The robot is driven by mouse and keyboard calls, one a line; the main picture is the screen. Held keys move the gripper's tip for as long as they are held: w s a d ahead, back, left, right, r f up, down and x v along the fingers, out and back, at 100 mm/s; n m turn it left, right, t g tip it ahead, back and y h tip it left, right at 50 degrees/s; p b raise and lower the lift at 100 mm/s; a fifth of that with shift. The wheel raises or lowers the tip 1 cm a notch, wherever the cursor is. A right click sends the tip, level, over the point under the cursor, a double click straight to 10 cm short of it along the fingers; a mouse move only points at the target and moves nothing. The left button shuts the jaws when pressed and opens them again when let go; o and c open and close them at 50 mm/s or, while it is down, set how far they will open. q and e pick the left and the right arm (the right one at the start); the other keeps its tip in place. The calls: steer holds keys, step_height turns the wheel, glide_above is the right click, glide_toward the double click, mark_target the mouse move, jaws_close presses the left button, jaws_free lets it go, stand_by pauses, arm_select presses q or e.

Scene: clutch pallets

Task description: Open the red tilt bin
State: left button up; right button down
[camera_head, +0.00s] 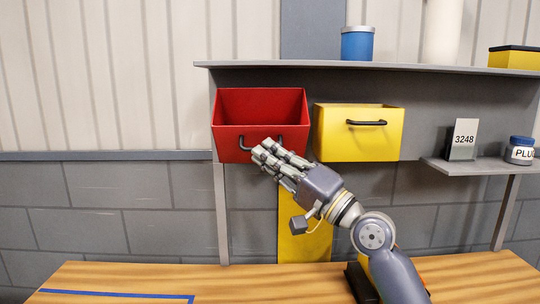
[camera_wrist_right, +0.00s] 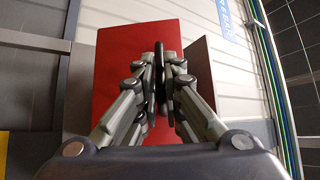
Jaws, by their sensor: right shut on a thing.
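The red tilt bin (camera_head: 228,143) hangs under the grey shelf in the head view. It is tilted forward and its open top shows a dark red inside. A dark handle (camera_head: 243,143) is on its front. My right gripper (camera_head: 262,150) is at that front, over the handle's middle and right part. In the wrist view the red bin (camera_wrist_right: 105,85) fills the middle, and the fingers of my right gripper (camera_wrist_right: 160,95) are closed around the dark handle. My left gripper is not in view.
A yellow bin (camera_head: 335,140) with a dark handle hangs just right of the red one. Above are the shelf (camera_head: 290,65), a blue can (camera_head: 357,44) and a yellow box (camera_head: 515,58). A small right shelf holds a 3248 card (camera_head: 464,138) and a jar (camera_head: 520,150). A wooden table (camera_head: 230,285) is below.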

steer(key=shift+w+f, duration=0.1)
steer(key=shift+f, duration=0.15)
steer(key=c, duration=1.7)
jaws_free()
steer(key=shift+w, duration=0.2)
steer(key=shift+s, duration=0.1)
steer(key=v, duration=1.2)
steer(key=shift+d, duration=0.1)
